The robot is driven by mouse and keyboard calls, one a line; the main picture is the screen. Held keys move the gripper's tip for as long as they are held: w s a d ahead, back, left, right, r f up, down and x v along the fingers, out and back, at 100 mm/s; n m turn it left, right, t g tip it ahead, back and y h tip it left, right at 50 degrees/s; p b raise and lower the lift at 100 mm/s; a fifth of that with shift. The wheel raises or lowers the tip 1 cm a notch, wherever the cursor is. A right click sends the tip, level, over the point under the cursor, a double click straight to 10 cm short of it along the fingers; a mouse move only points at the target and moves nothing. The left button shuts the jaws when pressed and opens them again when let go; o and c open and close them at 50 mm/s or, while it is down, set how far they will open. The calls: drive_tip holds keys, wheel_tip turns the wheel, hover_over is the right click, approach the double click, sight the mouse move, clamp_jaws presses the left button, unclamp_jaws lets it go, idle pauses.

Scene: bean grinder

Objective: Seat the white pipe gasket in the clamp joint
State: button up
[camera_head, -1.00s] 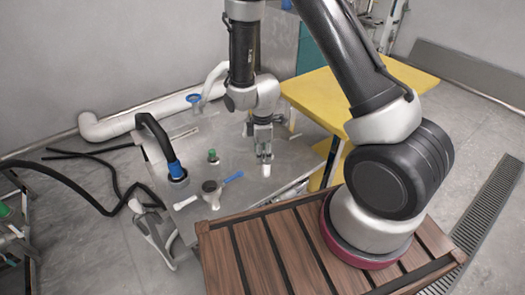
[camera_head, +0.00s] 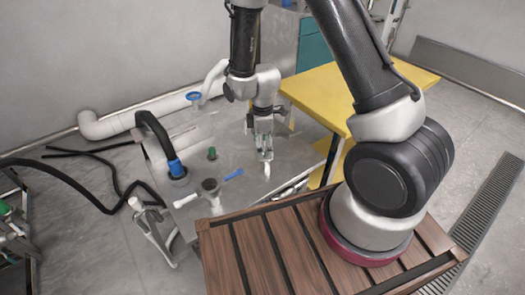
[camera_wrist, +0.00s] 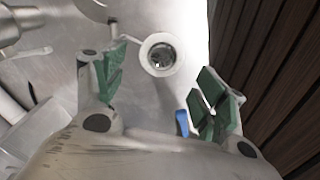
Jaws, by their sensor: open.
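A white ring, which looks like the pipe gasket (camera_wrist: 147,50), lies beyond and between my fingertips in the wrist view, with a grey metallic inside. My gripper (camera_wrist: 163,90) is open, its green-padded fingers apart and not touching the ring. In the head view my gripper (camera_head: 265,157) points down over the front of the metal table (camera_head: 235,206). A small white piece (camera_head: 267,173) shows just below its tips; whether it rests on something is unclear. I cannot pick out the clamp joint with certainty. A blue piece (camera_wrist: 182,122) shows near the right finger.
A dark-rimmed cup (camera_head: 210,186), a blue-handled tool (camera_head: 233,174), a green-topped piece (camera_head: 212,153) and a black hose with blue collar (camera_head: 175,168) stand left of my gripper. The yellow table (camera_head: 400,78) is behind right. Slatted wood (camera_wrist: 275,75) borders the right in the wrist view.

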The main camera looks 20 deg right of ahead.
wheel_tip(320, 180, up, 9)
drive_tip(key=shift+f, duration=0.1)
idle(0.5)
drive_tip(key=s+d+r+m+t, duration=0.1)
drive_tip(key=s+d+r+m, duration=0.4)
drive_tip(key=r, duration=0.4)
drive_tip(key=s+d+r+m+t, duration=0.2)
drive_tip(key=s+d+r+m, duration=0.3)
drive_tip(key=s+r, duration=0.3)
drive_tip(key=s+d+r+m+t, duration=0.1)
drive_tip(key=s+d+r+m, duration=0.4)
drive_tip(key=r, duration=0.5)
drive_tip(key=shift+s+d+m+t, duration=0.3)
drive_tip(key=shift+s+d, duration=0.15)
drive_tip(key=shift+s, duration=0.2)
